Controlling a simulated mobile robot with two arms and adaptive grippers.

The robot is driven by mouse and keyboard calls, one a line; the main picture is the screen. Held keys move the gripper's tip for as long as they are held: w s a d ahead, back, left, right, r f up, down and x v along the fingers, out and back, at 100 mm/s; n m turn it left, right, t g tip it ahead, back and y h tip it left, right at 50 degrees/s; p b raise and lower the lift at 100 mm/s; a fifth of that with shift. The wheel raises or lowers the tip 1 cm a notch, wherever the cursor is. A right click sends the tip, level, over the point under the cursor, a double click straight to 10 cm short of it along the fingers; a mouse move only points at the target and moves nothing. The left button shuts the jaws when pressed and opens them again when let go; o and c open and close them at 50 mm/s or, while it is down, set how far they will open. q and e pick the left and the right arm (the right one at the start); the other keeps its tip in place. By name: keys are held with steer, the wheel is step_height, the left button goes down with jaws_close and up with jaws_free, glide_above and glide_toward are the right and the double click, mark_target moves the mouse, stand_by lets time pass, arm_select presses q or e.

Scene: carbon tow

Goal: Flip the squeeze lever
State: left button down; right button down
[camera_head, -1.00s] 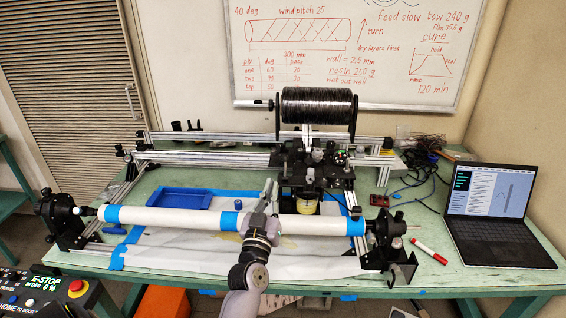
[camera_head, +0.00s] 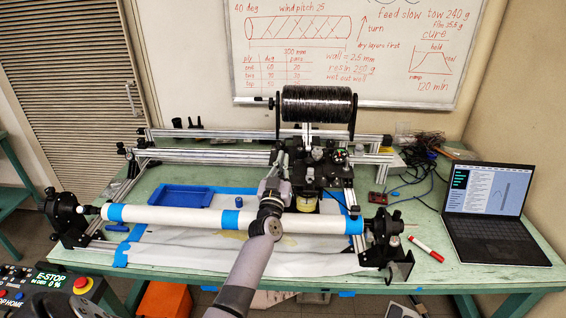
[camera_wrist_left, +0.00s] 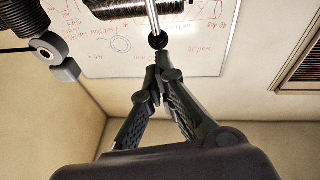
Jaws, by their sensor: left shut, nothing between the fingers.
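My left gripper (camera_head: 282,153) reaches over the white tube to the black winding carriage (camera_head: 312,172). It also shows in the left wrist view (camera_wrist_left: 160,64), with its fingertips together and nothing between them. Just beyond the tips there is a bright metal rod (camera_wrist_left: 152,18) with a black ball end (camera_wrist_left: 158,42); it looks like the squeeze lever. I cannot tell whether the tips touch the ball. In the head view the lever is hard to make out among the dark carriage parts. My right gripper is not in view.
The white tube (camera_head: 175,215) with blue tape spans the front of the rig. A spool of black tow (camera_head: 317,104) stands above the carriage. A blue tray (camera_head: 181,195), a red marker (camera_head: 427,249) and a laptop (camera_head: 487,212) are on the green table.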

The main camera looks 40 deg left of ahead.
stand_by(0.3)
arm_select(q)
steer(key=shift+w+a+r, duration=0.25)
steer(key=shift+w+a, duration=0.15)
steer(key=shift+w, duration=0.15)
steer(key=shift+w+a, duration=0.25)
steer(key=shift+w, duration=0.2)
steer(key=shift+r, duration=0.15)
